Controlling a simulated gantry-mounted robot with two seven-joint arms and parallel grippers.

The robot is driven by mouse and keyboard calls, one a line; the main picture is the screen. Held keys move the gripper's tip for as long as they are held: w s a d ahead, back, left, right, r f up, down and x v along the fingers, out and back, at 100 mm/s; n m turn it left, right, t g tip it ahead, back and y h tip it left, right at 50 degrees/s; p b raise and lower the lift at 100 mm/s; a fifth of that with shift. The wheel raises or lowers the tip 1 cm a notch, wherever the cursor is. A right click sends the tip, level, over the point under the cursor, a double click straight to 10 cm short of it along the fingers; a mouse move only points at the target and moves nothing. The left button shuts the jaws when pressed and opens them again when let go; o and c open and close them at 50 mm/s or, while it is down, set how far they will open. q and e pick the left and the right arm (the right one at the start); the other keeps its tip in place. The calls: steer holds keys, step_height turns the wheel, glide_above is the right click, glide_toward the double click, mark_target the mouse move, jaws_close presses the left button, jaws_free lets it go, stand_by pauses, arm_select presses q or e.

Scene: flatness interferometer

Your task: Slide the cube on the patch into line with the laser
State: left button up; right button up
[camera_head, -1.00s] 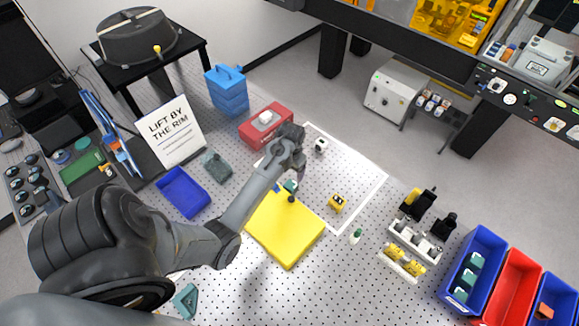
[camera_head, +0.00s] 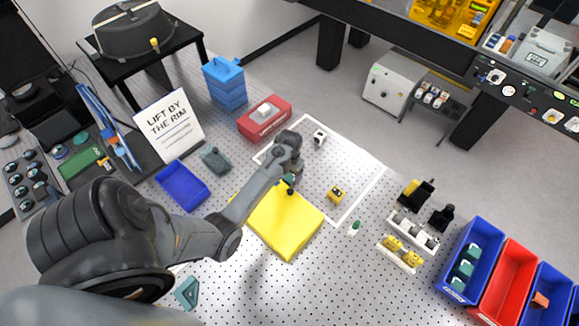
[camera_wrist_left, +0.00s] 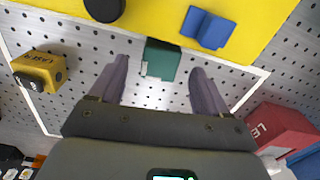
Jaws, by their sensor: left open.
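A small teal cube (camera_wrist_left: 163,60) with a pale side stands on the perforated table by the yellow plate's edge; in the head view it is partly hidden by my gripper (camera_head: 290,179). My left gripper (camera_wrist_left: 158,66) is open, with one finger on each side of the cube and gaps visible. It hangs over the white-outlined patch (camera_head: 362,200). A yellow block marked LASER (camera_wrist_left: 40,72) lies left of the gripper in the wrist view; in the head view it is right of the gripper (camera_head: 336,193). My right gripper is not in view.
The yellow plate (camera_head: 280,230) carries a black knob (camera_wrist_left: 104,8) and a blue block (camera_wrist_left: 209,28). A white-and-black cube (camera_head: 319,137) stands near the patch's far edge. A red box (camera_head: 264,118) is beyond the gripper.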

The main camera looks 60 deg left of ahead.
mark_target(290, 177)
arm_select(q)
steer(key=shift+f, duration=1.95)
steer(key=c, duration=1.2)
